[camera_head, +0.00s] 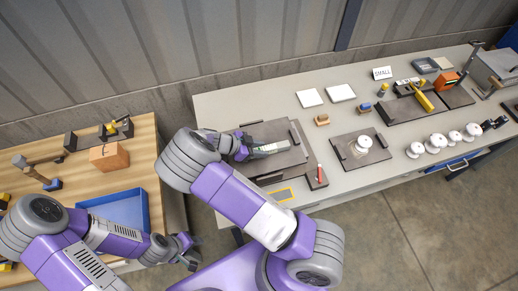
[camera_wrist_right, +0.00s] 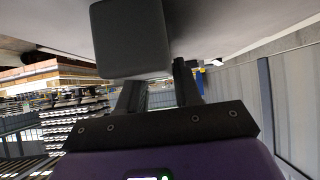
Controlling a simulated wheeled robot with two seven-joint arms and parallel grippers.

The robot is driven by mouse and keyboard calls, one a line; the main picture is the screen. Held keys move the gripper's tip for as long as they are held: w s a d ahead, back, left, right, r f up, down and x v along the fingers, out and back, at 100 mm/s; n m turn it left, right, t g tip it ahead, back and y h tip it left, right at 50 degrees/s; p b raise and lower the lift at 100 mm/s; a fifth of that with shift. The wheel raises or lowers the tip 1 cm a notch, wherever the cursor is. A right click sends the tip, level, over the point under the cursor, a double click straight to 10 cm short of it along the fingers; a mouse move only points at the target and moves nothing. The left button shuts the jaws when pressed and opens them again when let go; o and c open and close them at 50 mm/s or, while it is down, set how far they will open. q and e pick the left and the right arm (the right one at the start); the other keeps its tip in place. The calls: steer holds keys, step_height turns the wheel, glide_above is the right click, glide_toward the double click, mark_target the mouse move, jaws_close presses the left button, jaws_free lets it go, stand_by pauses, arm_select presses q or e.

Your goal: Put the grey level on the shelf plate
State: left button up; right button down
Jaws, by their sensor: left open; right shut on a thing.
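My right gripper (camera_head: 248,149) is low over the left end of the grey bench and is shut on the grey level (camera_head: 270,148). The level lies roughly crosswise over a dark plate (camera_head: 265,130), which I take for the shelf plate; I cannot tell whether they touch. In the right wrist view a dark grey block (camera_wrist_right: 130,40), apparently the level's end, stands out beyond the fingers (camera_wrist_right: 158,92). My left gripper (camera_head: 190,252) is open and empty, beside the wooden table's right side.
A dark plate with a white insulator (camera_head: 363,144) lies to the right. A red marker stands in a dark block (camera_head: 317,178). White tiles (camera_head: 309,97) lie behind, and several insulators (camera_head: 436,142) stand farther right. A blue tray (camera_head: 118,207) is on the wooden table.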

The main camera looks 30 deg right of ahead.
steer(key=shift+f, duration=0.3)
steer(key=c, duration=0.8)
jaws_free()
steer(key=shift+w, duration=0.1)
steer(key=b+v, duration=0.1)
steer(key=v, duration=1.1)
steer(key=shift+r, duration=0.15)
